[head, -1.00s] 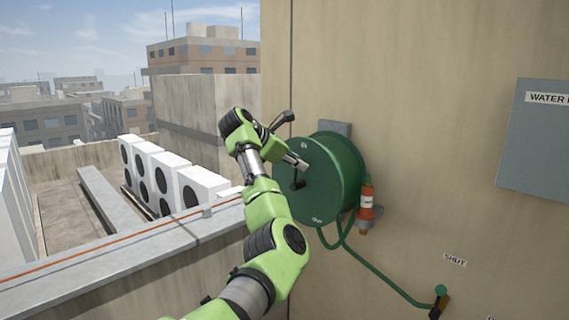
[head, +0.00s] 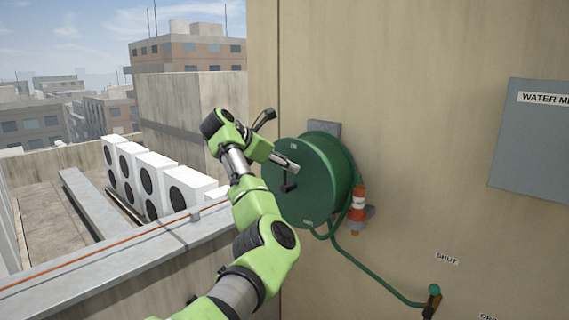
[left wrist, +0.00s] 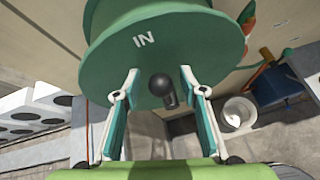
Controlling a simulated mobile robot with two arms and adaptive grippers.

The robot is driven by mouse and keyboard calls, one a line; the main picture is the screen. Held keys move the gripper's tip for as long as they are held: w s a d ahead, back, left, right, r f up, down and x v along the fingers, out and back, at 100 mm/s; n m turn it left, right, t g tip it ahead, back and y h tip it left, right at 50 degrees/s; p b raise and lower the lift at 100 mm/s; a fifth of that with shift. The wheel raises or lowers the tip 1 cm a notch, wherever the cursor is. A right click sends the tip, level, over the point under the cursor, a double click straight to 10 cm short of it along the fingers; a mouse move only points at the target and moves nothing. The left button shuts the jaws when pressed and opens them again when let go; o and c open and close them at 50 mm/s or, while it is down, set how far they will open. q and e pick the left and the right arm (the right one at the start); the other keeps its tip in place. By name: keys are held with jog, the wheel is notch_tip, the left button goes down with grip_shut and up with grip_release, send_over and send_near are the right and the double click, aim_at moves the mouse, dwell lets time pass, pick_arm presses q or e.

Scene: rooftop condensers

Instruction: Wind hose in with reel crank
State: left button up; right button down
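The green hose reel (head: 322,205) is mounted on the beige wall in the head view. Its face carries a dark crank (head: 288,183). In the left wrist view the reel face (left wrist: 120,50) reads "IN", and the crank's dark knob (left wrist: 162,88) points toward the camera. My left gripper (head: 292,166) is at the reel face by the crank. In the wrist view its fingers (left wrist: 159,78) are open, one each side of the knob, with gaps visible. The green hose (head: 375,273) hangs from the reel to a tap (head: 434,290). My right gripper is not in view.
An orange and white nozzle (head: 357,203) sits in a wall holder right of the reel. A grey water box (head: 530,140) is on the wall at right. A parapet (head: 100,262) and white condensers (head: 185,190) lie left. The wrist view shows a white bucket (left wrist: 238,112) below.

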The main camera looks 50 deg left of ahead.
pick_arm(q)
jog(key=shift+s+a+r, duration=0.1)
jog(key=shift+s+r, duration=0.05)
jog(key=shift+s, duration=0.05)
jog(key=v, duration=0.7)
dwell(0.7)
